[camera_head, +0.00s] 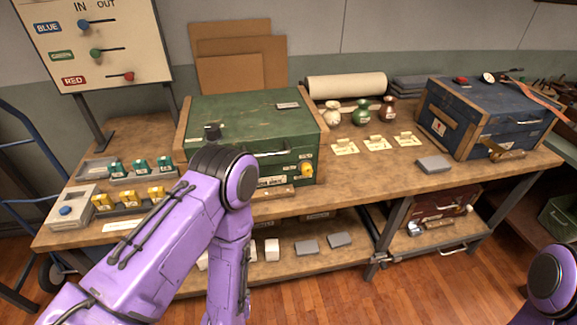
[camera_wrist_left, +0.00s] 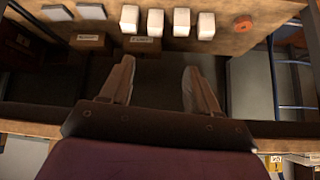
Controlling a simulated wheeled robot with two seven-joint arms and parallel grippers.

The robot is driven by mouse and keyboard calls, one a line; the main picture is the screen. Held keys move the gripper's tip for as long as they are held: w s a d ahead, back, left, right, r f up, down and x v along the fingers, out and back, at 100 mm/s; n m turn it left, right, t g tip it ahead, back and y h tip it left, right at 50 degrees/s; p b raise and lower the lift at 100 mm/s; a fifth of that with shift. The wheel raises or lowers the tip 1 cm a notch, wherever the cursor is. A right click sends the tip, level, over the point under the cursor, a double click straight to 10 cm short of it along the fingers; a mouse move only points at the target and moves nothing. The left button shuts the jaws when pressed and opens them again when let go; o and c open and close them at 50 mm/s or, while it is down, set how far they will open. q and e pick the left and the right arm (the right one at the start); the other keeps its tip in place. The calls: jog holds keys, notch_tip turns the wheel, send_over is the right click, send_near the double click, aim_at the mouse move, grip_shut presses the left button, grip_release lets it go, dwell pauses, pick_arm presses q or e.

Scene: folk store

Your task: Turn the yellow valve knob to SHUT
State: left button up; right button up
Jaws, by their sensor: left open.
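The yellow valve knob (camera_head: 307,169) sits on the right part of the front face of the green chest (camera_head: 251,120), which stands on the workbench. Its pointer and any SHUT lettering are too small to read. My left arm crosses in front of the chest's left part and bends downward, left of the knob, and its gripper is hidden in the head view. In the left wrist view my left gripper (camera_wrist_left: 157,72) is open, with nothing between its fingers, and faces the lower-shelf area. The knob does not show there. My right gripper is out of view.
Green and yellow pieces stand in trays on the workbench (camera_head: 345,188) at left. Three small vases (camera_head: 361,113) and a blue chest (camera_head: 481,120) are to the right. The lower shelf holds white blocks (camera_wrist_left: 181,22). The bench front right of the knob is mostly clear.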

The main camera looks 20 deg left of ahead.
pick_arm(q)
jog(key=w+d+r+m+t, duration=0.1)
jog(key=w+d+r+t, duration=0.1)
jog(key=w, duration=0.4)
jog(key=w+d+r+t, duration=0.2)
jog(key=w, duration=0.3)
jog(key=t+y, duration=0.4)
jog(key=y, duration=0.2)
send_near(308, 172)
jog(key=shift+n, duration=0.4)
jog(key=p+x, duration=0.2)
jog(key=x, duration=0.6)
jog(key=shift+w+a, duration=0.5)
jog(key=shift+w, duration=0.2)
jog(key=c, duration=1)
